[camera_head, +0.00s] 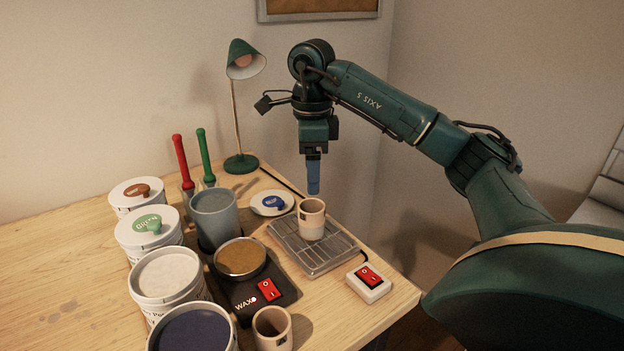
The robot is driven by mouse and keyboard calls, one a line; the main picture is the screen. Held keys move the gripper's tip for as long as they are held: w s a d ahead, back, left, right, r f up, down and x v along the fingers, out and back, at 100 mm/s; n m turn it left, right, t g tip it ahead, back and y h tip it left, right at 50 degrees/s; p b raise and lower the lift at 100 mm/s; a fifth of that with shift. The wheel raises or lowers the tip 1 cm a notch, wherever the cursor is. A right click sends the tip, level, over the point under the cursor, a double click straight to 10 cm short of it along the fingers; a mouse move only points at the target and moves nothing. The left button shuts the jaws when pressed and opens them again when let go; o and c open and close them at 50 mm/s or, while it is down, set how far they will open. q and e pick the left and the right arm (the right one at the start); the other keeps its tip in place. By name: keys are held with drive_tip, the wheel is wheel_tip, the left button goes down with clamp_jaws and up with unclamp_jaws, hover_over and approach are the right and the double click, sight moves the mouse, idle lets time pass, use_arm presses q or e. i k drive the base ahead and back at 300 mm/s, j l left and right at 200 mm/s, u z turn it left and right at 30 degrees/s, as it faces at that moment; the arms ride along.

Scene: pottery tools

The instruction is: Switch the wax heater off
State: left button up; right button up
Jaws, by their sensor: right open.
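The wax heater (238,300) is a dark base marked WAX on the table, with a round pan of amber-brown wax (241,257) on it. A red rocker switch (269,290) sits on its front right corner; I cannot tell its position for certain. A second red rocker switch (369,276) is on a separate white box (369,291) to the right. My right gripper (313,187) points down with blue fingers, open and empty, above and behind a cup on the wire rack. It is well away from the heater's switch. My left gripper is not in view.
A beige cup (312,219) stands on the wire rack (322,253); another cup (272,328) stands in front of the heater. A blue-grey pot (214,216) is behind the heater, several white tubs (165,275) stand left. A green lamp (241,163) stands at the back.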

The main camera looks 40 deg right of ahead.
sight(270, 291)
drive_tip(key=k+j, duration=0.1)
drive_tip(key=k, duration=0.9)
